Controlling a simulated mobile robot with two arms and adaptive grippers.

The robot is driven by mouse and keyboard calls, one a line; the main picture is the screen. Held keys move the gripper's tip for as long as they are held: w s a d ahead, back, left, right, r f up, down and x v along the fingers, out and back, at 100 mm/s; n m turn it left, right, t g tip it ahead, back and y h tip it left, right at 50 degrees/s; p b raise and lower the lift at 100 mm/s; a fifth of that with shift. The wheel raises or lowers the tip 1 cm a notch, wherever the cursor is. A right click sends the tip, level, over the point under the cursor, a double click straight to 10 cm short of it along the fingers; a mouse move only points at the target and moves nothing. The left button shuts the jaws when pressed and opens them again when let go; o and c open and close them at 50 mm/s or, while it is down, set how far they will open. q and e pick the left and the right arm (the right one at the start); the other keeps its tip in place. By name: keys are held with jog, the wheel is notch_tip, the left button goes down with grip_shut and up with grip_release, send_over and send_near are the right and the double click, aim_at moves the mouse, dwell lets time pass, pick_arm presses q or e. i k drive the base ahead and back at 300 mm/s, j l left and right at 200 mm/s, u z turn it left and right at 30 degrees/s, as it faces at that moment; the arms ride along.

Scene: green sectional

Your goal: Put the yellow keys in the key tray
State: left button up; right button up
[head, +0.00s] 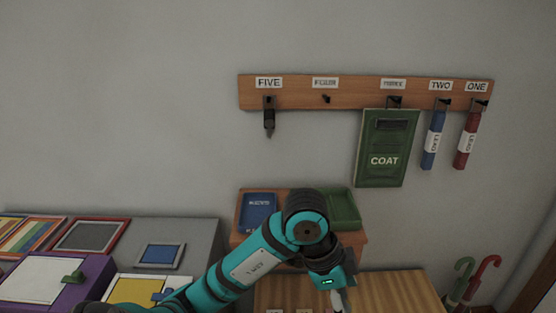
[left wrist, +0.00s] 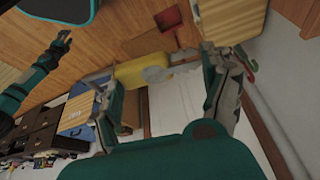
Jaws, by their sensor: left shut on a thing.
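The blue key tray (head: 258,211), with a blurred label, sits on a wooden stand behind and left of the gripper. My right gripper (left wrist: 62,40) appears small at upper left in the left wrist view; its jaws are too small to read.
A green tray (head: 343,208) stands right of the blue one, partly behind my arm. A wall rack (head: 350,93) above holds a dark item, a green coat board (head: 386,148) and two leads. A wooden surface (head: 390,290) lies below. Umbrellas (head: 470,280) stand at right.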

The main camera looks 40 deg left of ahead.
aim_at(259, 213)
jog(key=i+u, duration=0.2)
jog(key=u, duration=0.15)
jog(key=i+j+u, duration=0.1)
jog(key=u, duration=0.2)
jog(key=i+u, duration=0.35)
jog(key=l, duration=0.1)
jog(key=i, duration=0.05)
